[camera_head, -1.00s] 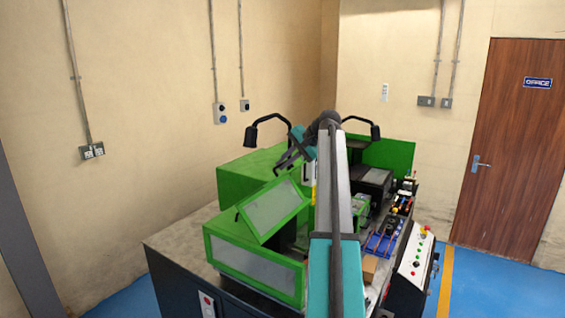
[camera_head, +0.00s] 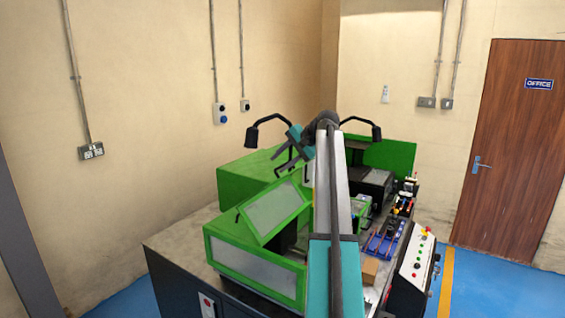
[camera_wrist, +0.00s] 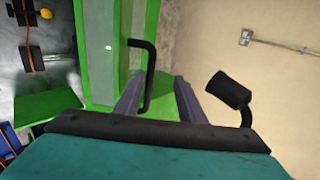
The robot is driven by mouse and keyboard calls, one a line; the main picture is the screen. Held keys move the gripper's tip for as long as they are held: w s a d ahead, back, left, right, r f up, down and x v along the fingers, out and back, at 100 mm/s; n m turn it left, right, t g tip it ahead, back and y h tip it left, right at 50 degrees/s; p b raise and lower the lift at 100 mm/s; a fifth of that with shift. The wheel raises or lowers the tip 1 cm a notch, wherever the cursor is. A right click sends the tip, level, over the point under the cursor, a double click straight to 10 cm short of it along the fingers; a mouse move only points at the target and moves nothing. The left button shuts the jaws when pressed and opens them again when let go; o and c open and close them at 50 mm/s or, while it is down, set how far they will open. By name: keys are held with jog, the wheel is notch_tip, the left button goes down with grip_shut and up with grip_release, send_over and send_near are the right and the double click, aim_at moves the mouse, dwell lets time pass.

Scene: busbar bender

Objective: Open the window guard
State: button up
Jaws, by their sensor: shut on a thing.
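The window guard (camera_head: 272,213) is a green frame with a greyish pane, tilted up above the green housing at the front left of the machine. Its black bar handle (camera_wrist: 150,75) shows in the wrist view on a green panel. My gripper (camera_wrist: 158,84) has one finger on each side of the handle, which lies closer to the left finger, and is shut on it. In the head view my gripper (camera_head: 290,164) is at the guard's upper edge, small and partly mixed with dark parts behind it.
A black lamp (camera_head: 265,130) stands behind the guard, and its head (camera_wrist: 230,90) is close to the right finger in the wrist view. Another lamp (camera_head: 360,128) is to the right. A control panel (camera_head: 413,260) is at the front right.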

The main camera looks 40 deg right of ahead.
jog(key=b+v, duration=0.4)
jog(key=v, duration=1)
jog(key=shift+f, duration=0.15)
dwell(0.5)
